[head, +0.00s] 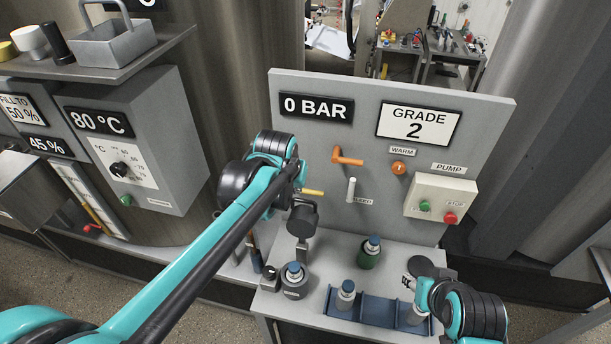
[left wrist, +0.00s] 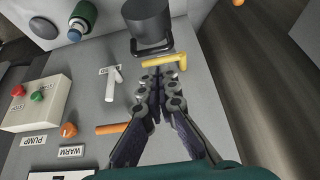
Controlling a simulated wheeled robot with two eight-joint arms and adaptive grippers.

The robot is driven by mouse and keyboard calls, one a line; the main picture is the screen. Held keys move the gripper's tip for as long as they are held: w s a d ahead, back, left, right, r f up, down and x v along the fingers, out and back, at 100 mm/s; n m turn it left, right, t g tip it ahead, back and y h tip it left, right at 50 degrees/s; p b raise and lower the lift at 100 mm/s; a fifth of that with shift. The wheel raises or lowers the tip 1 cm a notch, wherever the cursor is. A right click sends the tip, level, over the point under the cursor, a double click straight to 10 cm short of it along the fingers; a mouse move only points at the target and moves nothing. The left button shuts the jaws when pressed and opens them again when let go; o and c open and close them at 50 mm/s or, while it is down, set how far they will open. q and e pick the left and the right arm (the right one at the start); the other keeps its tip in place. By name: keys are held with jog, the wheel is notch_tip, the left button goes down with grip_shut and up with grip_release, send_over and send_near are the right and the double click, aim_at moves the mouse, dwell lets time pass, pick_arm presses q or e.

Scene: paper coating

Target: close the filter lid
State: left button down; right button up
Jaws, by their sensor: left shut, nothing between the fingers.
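A dark grey cylinder, which looks like the filter housing (head: 302,220), stands at the left of the bench. In the left wrist view it (left wrist: 148,20) is at the top, with a black looped bar at its near end. I cannot clearly tell the lid from the body or how the lid sits. My left gripper (left wrist: 161,85) is shut and empty, its tips just short of the yellow handle (left wrist: 170,62) and the cylinder. In the head view my left wrist hides its fingers. My right gripper (head: 411,283) is at the lower right by the bench; its jaws are unclear.
The panel carries an orange lever (head: 347,158), a white lever (head: 351,190) and a pump box (head: 440,198). A green canister (head: 370,255), a grey canister (head: 293,280) and a blue rack (head: 378,311) with bottles occupy the bench. A dark disc (head: 434,264) lies near my right gripper.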

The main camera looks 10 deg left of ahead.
pick_arm(q)
jog(key=r+p, duration=0.2)
send_over(305, 207)
jog(key=shift+g, duration=0.3)
jog(key=f, duration=0.6)
jog(key=f+b, duration=0.1)
jog(key=f, duration=0.3)
jog(key=shift+w, duration=0.3)
jog(key=shift+s, duration=0.25)
jog(key=shift+w, duration=0.1)
pick_arm(e)
notch_tip(305, 207, up, 2)
jog(key=shift+r, duration=0.15)
pick_arm(q)
jog(key=shift+s, duration=0.2)
